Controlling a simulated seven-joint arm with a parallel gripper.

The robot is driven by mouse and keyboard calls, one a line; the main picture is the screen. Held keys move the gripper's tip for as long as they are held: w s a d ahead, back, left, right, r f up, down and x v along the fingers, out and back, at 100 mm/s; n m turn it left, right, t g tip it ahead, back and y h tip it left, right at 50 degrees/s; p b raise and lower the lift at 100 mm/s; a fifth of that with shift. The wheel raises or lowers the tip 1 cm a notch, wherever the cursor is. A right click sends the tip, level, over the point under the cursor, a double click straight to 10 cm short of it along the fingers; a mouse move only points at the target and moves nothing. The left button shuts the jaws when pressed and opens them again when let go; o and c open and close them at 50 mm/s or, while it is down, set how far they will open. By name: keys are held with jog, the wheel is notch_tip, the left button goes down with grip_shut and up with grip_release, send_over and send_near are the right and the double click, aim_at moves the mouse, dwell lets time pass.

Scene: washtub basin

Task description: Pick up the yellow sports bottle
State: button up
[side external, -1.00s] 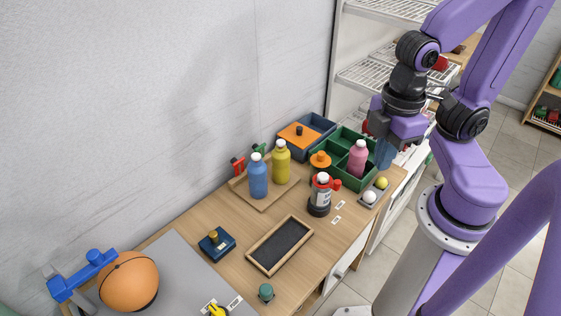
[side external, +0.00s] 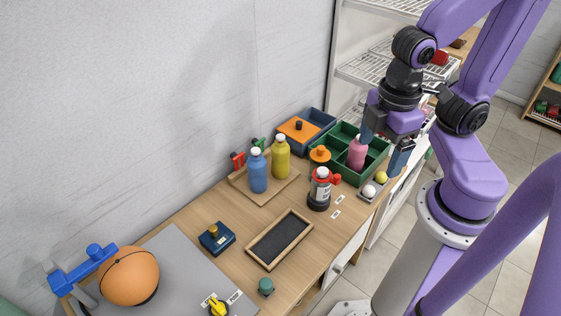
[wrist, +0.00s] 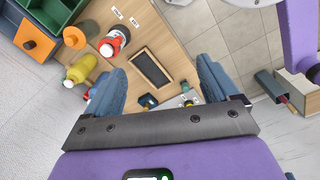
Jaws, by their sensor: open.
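The yellow sports bottle (side external: 280,160) stands upright with a white cap on a small wooden tray (side external: 264,196), beside a blue bottle (side external: 257,172). The yellow bottle also shows in the wrist view (wrist: 80,68), at the left. My gripper (side external: 383,145) is open and empty, near the green divided box, to the right of the yellow bottle and well apart from it. In the wrist view its two blue fingers are spread (wrist: 160,85), with table and floor between and beyond them.
A pink bottle (side external: 357,154) stands in the green box (side external: 373,172), close to my gripper. A white bottle with a red part (side external: 320,188) stands on the table between my gripper and the tray. A blue box with an orange lid (side external: 299,131) is behind. A wall borders the table's back.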

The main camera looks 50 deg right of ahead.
jog(key=w+d+f+n+t+h, duration=0.3)
jog(key=w+d+h, duration=0.3)
jog(key=w, duration=0.3)
jog(key=n+t+y, duration=0.2)
jog(key=n+t, duration=0.8)
jog(key=n, duration=0.7)
send_over(282, 143)
jog(key=f, duration=1)
jog(key=shift+s+f, duration=0.25)
jog(key=shift+f, duration=0.15)
jog(key=shift+a+f+y, duration=0.1)
jog(key=shift+f+y, duration=0.3)
jog(key=shift+f, duration=2)
notch_tip(282, 143, down, 3)
jog(key=shift+r, duration=0.1)
jog(key=shift+x, duration=1.15)
jog(key=shift+w, duration=0.3)
